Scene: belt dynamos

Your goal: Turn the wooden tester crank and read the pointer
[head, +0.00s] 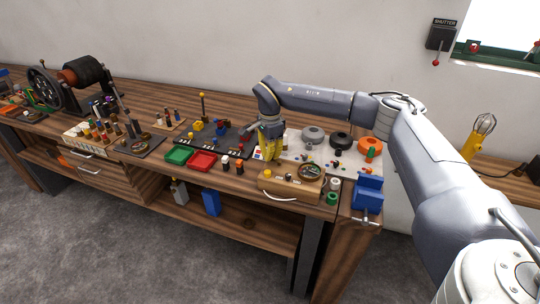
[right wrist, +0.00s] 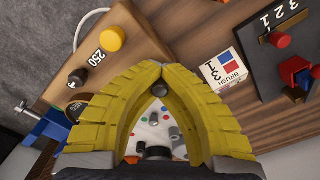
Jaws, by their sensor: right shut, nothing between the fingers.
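The wooden tester (head: 283,187) is a low wooden box with a pale curved handle on its front, at the right part of the bench. Its round dial (head: 310,171) is on top at the right; the pointer is too small to read. A yellow knob (head: 267,173) is at its left end. In the right wrist view the yellow knob (right wrist: 112,38) shows beside the printed number 250, with a black knob (right wrist: 77,77) near it. My right gripper (head: 270,154) is shut and empty, just behind the tester, apart from the yellow knob. Its yellow fingers (right wrist: 158,78) meet at the tips.
A blue vise (head: 368,194) stands right of the tester. Green (head: 179,155) and red (head: 203,161) trays lie to the left. A white box marked BRUSH (right wrist: 225,71) is near my right fingers. Spools, including an orange one (head: 370,147), stand behind on a pale mat.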

